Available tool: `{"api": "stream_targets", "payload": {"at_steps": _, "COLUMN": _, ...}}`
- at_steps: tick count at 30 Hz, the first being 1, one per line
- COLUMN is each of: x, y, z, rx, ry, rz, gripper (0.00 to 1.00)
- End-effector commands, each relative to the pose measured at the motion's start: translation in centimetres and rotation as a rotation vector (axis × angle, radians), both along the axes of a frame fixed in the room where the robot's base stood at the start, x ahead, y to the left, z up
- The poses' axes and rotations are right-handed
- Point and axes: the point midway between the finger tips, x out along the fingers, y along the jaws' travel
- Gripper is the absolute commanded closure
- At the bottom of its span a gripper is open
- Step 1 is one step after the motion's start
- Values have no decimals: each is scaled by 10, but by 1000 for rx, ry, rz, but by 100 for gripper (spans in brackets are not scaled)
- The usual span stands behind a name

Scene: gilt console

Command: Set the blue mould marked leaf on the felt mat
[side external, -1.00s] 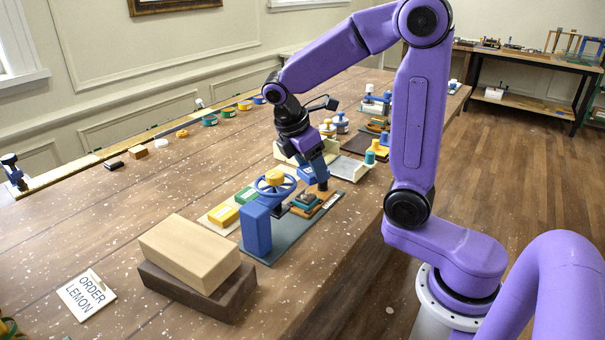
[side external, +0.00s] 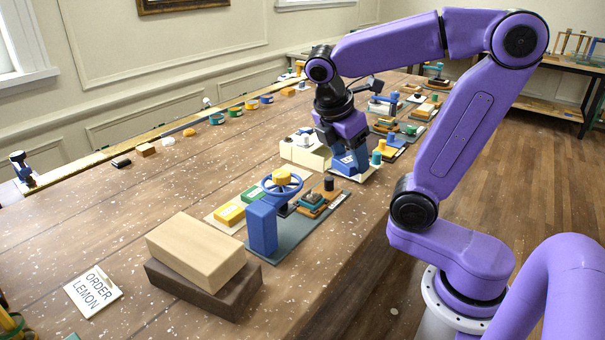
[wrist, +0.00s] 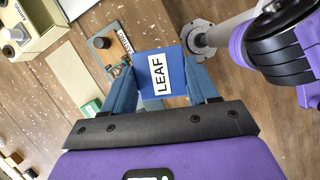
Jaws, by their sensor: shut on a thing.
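The blue mould (wrist: 164,75) with a white LEAF label is between the two blue fingers of my gripper (wrist: 163,88) in the wrist view. The gripper is shut on it, with the label facing the camera. In the side view my gripper (side external: 348,160) points down, and the blue mould shows at its fingertips. Below it is a flat pale-edged mat or plate (side external: 348,177), mostly hidden by the gripper. I cannot tell whether this is the felt mat, or whether the mould touches it.
A cream open box (side external: 303,152) stands just left of my gripper. Nearer the camera is a press with a blue wheel (side external: 268,188), beside yellow and green moulds. Stacked blocks (side external: 196,250) stand at the front. A teal cylinder (side external: 377,158) stands close on the right.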

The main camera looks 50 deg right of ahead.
Motion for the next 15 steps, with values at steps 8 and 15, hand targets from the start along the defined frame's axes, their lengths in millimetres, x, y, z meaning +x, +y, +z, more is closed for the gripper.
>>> {"api": "stream_targets", "payload": {"at_steps": 8, "x": 69, "y": -21, "z": -19, "rx": 0, "ry": 3, "rz": 187, "gripper": 78}}
{"api": "stream_targets", "payload": {"at_steps": 15, "x": 103, "y": -34, "z": -32, "rx": -3, "ry": 3, "rz": 293, "gripper": 78}}
